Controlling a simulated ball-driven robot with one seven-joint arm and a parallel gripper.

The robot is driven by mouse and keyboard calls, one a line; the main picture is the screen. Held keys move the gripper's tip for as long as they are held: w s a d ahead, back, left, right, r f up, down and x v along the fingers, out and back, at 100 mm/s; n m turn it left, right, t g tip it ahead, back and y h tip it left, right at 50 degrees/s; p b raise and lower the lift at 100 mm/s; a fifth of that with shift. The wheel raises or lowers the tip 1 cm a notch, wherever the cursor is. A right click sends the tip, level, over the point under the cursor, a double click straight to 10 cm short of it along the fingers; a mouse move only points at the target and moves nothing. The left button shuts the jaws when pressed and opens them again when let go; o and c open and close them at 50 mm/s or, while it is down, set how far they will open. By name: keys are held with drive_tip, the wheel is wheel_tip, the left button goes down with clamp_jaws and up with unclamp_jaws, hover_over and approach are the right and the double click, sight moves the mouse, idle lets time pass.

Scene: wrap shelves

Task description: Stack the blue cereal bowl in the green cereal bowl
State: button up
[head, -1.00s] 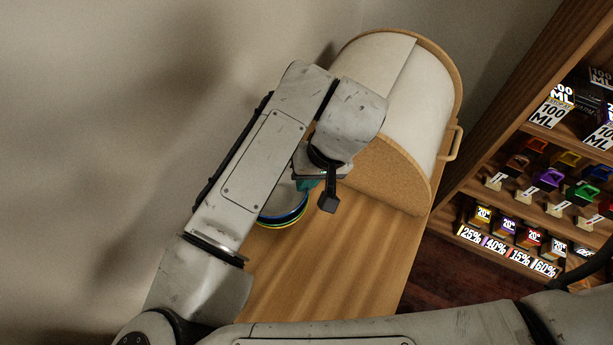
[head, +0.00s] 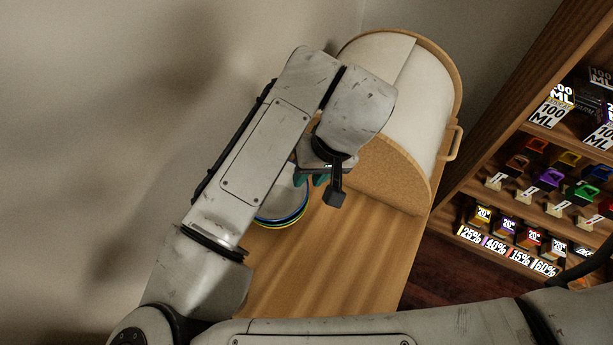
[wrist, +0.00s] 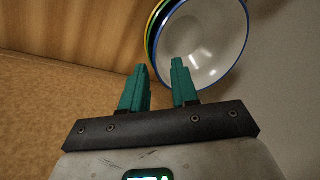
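The blue cereal bowl (head: 290,203), white inside with a blue rim, sits at the top of a stack on the wooden surface. It also shows in the wrist view (wrist: 205,42). Green and yellow rims show just under and beside its rim; the green cereal bowl (wrist: 151,42) shows only as a thin edge, so the blue bowl looks nested in it. My arm hides part of the stack in the head view.
A bread bin (head: 408,105) with a rounded white cover and cork-like sides stands right behind my gripper. The wooden surface (head: 345,255) is clear in front. A wall is at the left. A shelf unit (head: 500,130) with small coloured goods stands at the right.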

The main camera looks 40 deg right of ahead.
drive_tip(key=v, duration=1)
drive_tip(key=shift+p, duration=0.45)
drive_tip(key=shift+f, duration=0.1)
